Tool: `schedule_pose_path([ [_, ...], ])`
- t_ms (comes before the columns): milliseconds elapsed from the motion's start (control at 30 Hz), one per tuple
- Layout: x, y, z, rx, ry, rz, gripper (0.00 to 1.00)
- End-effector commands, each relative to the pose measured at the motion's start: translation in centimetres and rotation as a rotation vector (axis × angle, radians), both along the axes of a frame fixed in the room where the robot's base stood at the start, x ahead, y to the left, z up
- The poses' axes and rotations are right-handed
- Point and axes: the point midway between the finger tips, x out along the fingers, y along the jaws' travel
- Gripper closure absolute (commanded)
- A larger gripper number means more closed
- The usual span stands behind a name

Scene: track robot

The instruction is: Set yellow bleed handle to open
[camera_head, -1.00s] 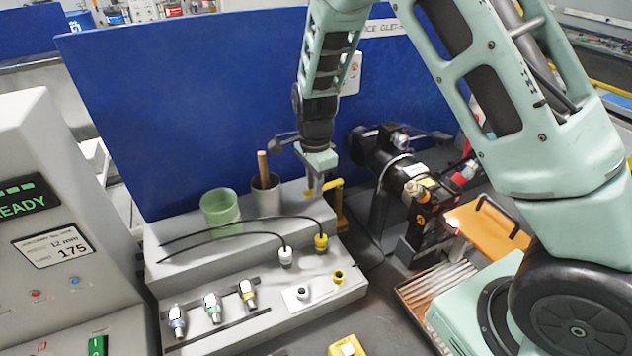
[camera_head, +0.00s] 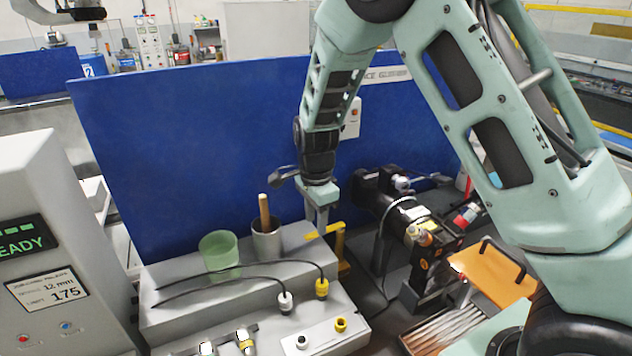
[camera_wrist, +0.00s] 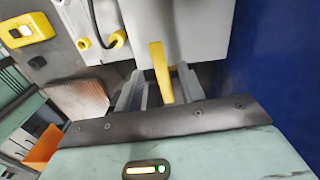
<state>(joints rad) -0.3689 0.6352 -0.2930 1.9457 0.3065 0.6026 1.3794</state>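The yellow bleed handle (camera_head: 337,232) sticks out at the right end of the grey stepped bench, on a yellow upright part. In the wrist view, the handle (camera_wrist: 161,74) is a flat yellow bar. It lies between the two fingers of my gripper (camera_wrist: 158,88), with a gap on each side. In the head view, my gripper (camera_head: 321,212) points down at the handle, and its fingertips are partly hidden around it. My gripper is open and holds nothing. I cannot tell from these views how deep the handle sits between the fingers.
A green cup (camera_head: 219,252) and a grey cup (camera_head: 267,243) with a wooden stick stand left of my gripper. Black cables with white and yellow connectors (camera_head: 322,288) lie on the bench. A blue partition (camera_head: 200,140) stands behind. Black machinery (camera_head: 400,215) is close on the right.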

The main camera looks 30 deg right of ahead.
Motion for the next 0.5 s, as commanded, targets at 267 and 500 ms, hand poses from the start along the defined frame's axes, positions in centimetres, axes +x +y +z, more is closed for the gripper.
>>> schedule_pose_path([
  [267, 0.1, 0.1, 6.4, 0.001, -0.007, 0.001, 0.61],
  [500, 0.1, 0.0, 11.6, 0.001, -0.005, 0.0, 0.61],
])
